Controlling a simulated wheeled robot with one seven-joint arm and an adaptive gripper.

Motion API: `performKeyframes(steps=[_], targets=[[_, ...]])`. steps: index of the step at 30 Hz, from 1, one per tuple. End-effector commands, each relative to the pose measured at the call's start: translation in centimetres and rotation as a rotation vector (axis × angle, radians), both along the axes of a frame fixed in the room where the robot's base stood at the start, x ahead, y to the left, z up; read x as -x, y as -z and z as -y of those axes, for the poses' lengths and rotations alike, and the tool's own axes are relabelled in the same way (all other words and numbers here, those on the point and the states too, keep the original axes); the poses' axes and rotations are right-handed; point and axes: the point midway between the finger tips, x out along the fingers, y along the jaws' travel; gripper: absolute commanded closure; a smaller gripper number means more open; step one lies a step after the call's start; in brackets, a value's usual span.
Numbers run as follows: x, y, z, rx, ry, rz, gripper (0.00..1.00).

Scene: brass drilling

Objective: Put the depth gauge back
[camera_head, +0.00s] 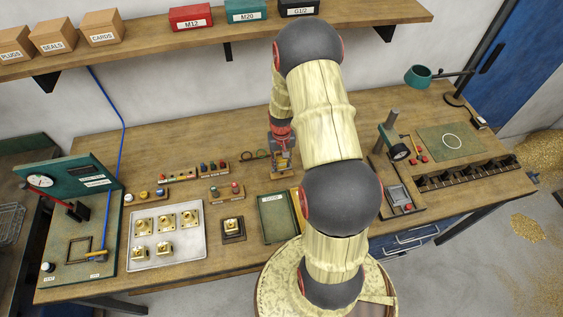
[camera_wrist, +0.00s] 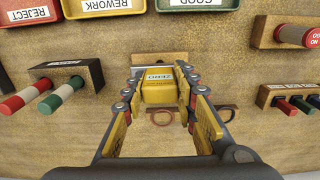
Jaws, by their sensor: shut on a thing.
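My gripper (camera_wrist: 161,98) is shut on a yellow block with a white label, which I take to be the depth gauge (camera_wrist: 160,93). I cannot tell whether the block touches this piece or the bench. In the head view my gripper (camera_head: 283,159) is over the middle of the bench, largely hidden by my arm, and the gauge is hard to make out there.
Wooden holders with coloured plugs stand left (camera_wrist: 68,85) and right (camera_wrist: 290,101). Bins marked REJECT (camera_wrist: 30,10), REWORK (camera_wrist: 104,8) and GOOD line the top. A tray (camera_head: 183,261) of brass parts lies left on the bench (camera_head: 360,98).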

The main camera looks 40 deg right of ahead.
Motion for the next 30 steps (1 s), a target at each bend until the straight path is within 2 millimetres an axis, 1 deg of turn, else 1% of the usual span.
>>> performKeyframes(steps=[17,30], targets=[[-0.06,0.20,0.02,0.001,0.000,0.001,1.00],[-0.06,0.76,0.02,0.001,0.000,0.001,1.00]])
